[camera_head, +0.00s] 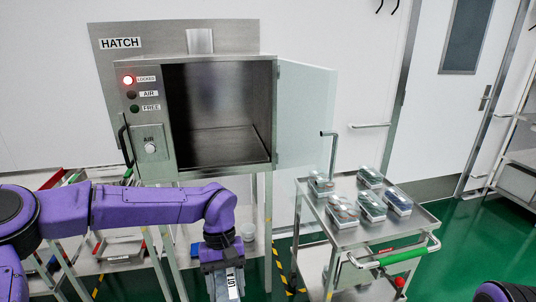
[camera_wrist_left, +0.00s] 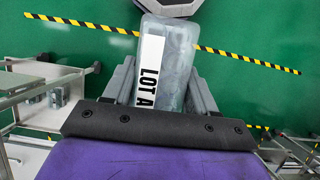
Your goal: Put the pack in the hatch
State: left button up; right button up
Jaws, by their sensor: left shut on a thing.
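The hatch (camera_head: 218,165) is a steel box on the wall with its glass door (camera_head: 305,118) swung open to the right. Its chamber looks empty, and the red LOCKED lamp is lit. My left gripper (camera_head: 222,272) is below and in front of the hatch, pointing down. It is shut on a clear pack (camera_head: 235,291) with a white label. In the left wrist view the pack (camera_wrist_left: 175,52) sits between the two fingers, its label reading LOT A. My right gripper is not in view; only a bit of purple arm shows at the lower right.
A steel cart (camera_head: 345,236) with several similar packs (camera_head: 370,206) on top stands right of the hatch. A green handle (camera_head: 403,256) sticks out at its front. A shelf with red and green bins (camera_head: 75,178) is behind my left arm. Yellow-black tape (camera_wrist_left: 245,58) marks the green floor.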

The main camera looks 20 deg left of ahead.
aim_at(213, 149)
jog(key=z, duration=0.05)
jog(key=i, duration=1)
